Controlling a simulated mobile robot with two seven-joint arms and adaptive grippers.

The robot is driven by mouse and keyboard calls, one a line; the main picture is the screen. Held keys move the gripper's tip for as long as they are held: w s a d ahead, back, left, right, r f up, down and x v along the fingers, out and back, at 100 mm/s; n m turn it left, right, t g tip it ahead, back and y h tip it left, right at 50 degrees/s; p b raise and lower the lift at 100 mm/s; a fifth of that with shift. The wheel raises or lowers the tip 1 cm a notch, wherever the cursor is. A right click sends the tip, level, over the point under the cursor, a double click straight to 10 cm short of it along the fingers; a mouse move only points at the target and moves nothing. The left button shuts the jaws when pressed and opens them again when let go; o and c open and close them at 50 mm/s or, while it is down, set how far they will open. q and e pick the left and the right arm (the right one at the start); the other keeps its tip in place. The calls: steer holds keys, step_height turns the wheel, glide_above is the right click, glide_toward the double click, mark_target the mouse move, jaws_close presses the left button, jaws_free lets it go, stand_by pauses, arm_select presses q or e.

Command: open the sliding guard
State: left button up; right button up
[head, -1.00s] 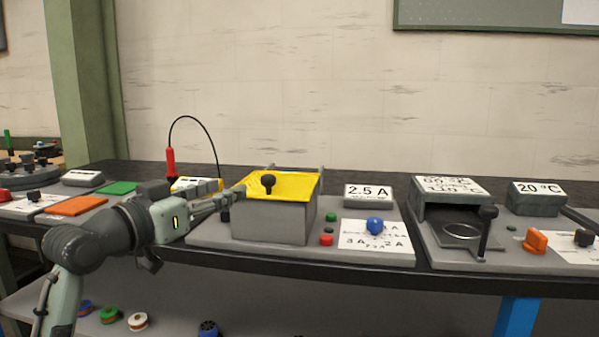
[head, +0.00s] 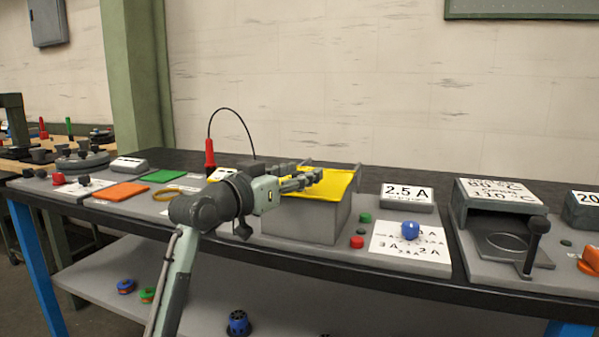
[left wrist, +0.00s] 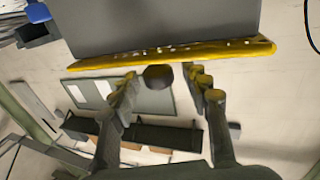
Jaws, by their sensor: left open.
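The sliding guard (head: 328,187) is a yellow plate lying over the top of a grey box (head: 315,222) in the head view. Its black knob (left wrist: 158,77) shows in the left wrist view, against the guard's yellow edge (left wrist: 180,54). My right gripper is not in view.
Right of the box are green (head: 365,217) and red (head: 357,242) buttons, a blue knob (head: 410,230) and a "2.5 A" sign (head: 407,197). A red-handled tool (head: 210,158) with a black cable stands left behind my arm. A grey heater-like unit (head: 500,205) is further right.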

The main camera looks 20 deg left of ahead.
arm_select(q)
steer(key=shift+w, duration=0.1)
jaws_close()
stand_by(0.3)
